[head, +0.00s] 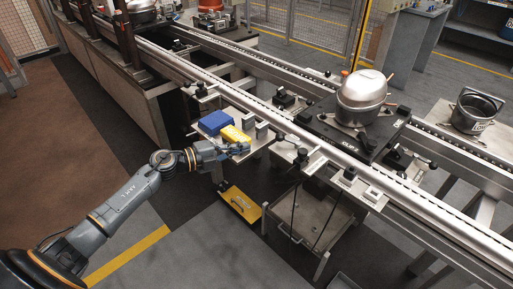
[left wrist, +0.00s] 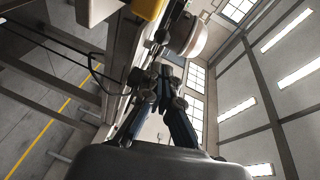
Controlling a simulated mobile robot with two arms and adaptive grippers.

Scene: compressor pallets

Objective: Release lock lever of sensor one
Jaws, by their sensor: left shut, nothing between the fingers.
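My left gripper (head: 245,149) is at the end of the arm from the left, shut and empty, in front of the small side plate below the conveyor. The left wrist view shows its fingers (left wrist: 165,78) close together. Small black clamp-like fittings sit along the near rail; one (head: 301,158) is right of the gripper and another (head: 348,174) is farther right. I cannot tell which of them is sensor one or pick out its lock lever. My right gripper is in neither view.
A yellow box (head: 235,134) and a blue box (head: 214,122) lie on the side plate, close to the gripper. A silver compressor (head: 362,95) stands on a black pallet (head: 340,132) on the conveyor rails (head: 440,222). A metal cart (head: 310,222) stands below.

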